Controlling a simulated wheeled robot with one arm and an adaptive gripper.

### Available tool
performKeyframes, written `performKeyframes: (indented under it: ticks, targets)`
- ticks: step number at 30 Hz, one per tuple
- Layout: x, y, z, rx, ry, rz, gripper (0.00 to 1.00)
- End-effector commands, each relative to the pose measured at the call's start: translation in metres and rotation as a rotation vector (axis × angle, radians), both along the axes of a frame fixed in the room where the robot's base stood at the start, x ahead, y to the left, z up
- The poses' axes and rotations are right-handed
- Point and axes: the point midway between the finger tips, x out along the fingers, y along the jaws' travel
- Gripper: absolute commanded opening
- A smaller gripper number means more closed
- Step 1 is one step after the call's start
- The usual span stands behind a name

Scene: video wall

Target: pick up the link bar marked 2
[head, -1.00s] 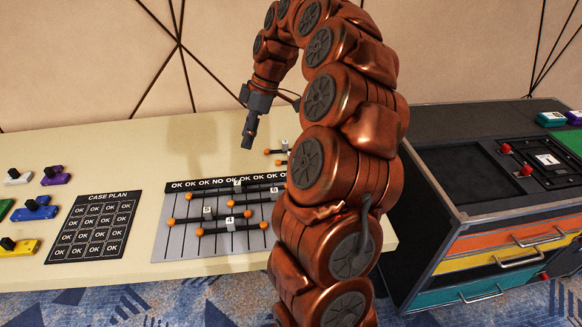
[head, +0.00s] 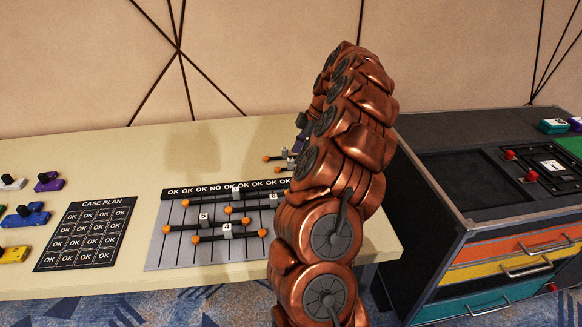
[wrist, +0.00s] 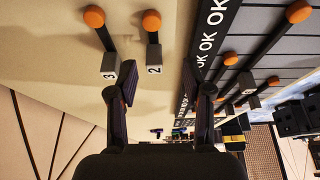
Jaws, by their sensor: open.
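The link bar marked 2 (wrist: 154,62) lies on the table beside the board; its grey number block and one orange ball end show in the wrist view. In the head view one orange end (head: 280,169) shows, the rest behind my arm. The link bar marked 3 (wrist: 109,65) lies beside it, on the side away from the board. My gripper (wrist: 160,92) is open and empty. In the wrist view block 2 appears between the fingers, apart from both. The left finger appears close to or overlapping block 3; I cannot tell if they touch.
The slotted board (head: 160,255) with an OK header strip holds several orange-ended link bars. A case plan sheet (head: 77,267) and coloured devices lie left. A dark cabinet (head: 440,180) with coloured drawers stands right. The table behind the board is mostly clear.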

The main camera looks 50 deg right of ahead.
Motion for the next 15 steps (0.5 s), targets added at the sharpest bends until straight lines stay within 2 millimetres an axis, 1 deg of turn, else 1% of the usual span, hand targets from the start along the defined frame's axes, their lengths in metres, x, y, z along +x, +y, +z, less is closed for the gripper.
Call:
performKeyframes:
  ticks: [5, 8, 12, 15]
  targets:
    - [0.01, 0.007, -0.013, 0.003, 0.002, 0.002, 0.5]
    - [0.017, 0.011, -0.025, 0.001, 0.001, 0.0, 0.5]
    - [0.02, 0.017, -0.04, 0.003, 0.003, 0.001, 0.5]
    - [0.021, 0.017, -0.042, 0.001, 0.002, 0.0, 0.5]
